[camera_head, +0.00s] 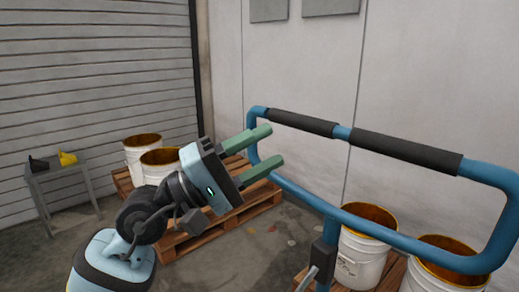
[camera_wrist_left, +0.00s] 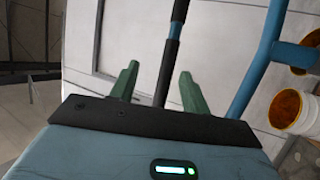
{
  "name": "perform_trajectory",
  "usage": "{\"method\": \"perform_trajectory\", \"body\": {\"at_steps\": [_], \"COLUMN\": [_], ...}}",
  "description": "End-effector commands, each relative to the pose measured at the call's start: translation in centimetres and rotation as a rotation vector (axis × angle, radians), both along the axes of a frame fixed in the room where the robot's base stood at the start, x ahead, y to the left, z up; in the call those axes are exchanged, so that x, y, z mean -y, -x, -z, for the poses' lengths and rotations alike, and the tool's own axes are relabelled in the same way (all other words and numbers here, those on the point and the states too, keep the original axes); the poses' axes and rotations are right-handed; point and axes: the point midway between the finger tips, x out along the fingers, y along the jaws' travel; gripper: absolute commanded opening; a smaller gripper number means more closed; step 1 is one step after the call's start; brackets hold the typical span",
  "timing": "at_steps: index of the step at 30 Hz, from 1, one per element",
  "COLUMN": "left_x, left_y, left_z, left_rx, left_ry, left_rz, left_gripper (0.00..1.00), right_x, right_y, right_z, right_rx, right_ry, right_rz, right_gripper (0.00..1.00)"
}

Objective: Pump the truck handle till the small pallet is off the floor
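The truck handle (camera_head: 490,170) is a blue tube loop with two black grips on its top bar, filling the right of the head view. Its bar with the black grips (camera_wrist_left: 166,75) runs between my left fingers as seen in the left wrist view. My left gripper (camera_head: 270,149) is open with green fingers, at the left end of the loop. I cannot tell whether the fingers touch the handle. Part of a wooden pallet (camera_head: 389,279) shows behind the handle at the lower right, bearing white buckets; its underside is out of view. My right gripper is not in view.
Another wooden pallet (camera_head: 225,220) with white buckets (camera_head: 138,158) stands on the floor behind my left arm. A small grey table (camera_head: 62,182) with black and yellow items is at the left. A shutter and a pale wall close the back.

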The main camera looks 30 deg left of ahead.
Motion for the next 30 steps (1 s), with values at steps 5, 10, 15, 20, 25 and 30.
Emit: {"method": "perform_trajectory", "body": {"at_steps": [5,10,15,20,25,30], "left_x": [-0.2,-1.5,-3.3,-4.5,-5.1,-5.1], "left_y": [0.2,1.4,3.2,4.5,5.1,5.2], "left_z": [-0.1,1.0,2.3,3.0,3.1,3.0], "left_rx": [0.006,0.002,-0.002,-0.001,0.0,0.001], "left_ry": [0.002,-0.001,-0.002,0.0,0.0,0.001], "left_rz": [-0.001,-0.003,-0.003,-0.002,-0.001,0.0], "left_gripper": [0.47,0.47,0.47,0.47,0.47,0.47], "right_x": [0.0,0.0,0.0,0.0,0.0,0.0], "right_y": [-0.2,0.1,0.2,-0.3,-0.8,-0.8], "right_z": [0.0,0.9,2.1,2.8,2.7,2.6], "right_rx": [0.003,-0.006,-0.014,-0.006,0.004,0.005], "right_ry": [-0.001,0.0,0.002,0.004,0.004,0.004], "right_rz": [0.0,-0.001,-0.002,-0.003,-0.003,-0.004], "right_gripper": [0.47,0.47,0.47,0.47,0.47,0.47]}}
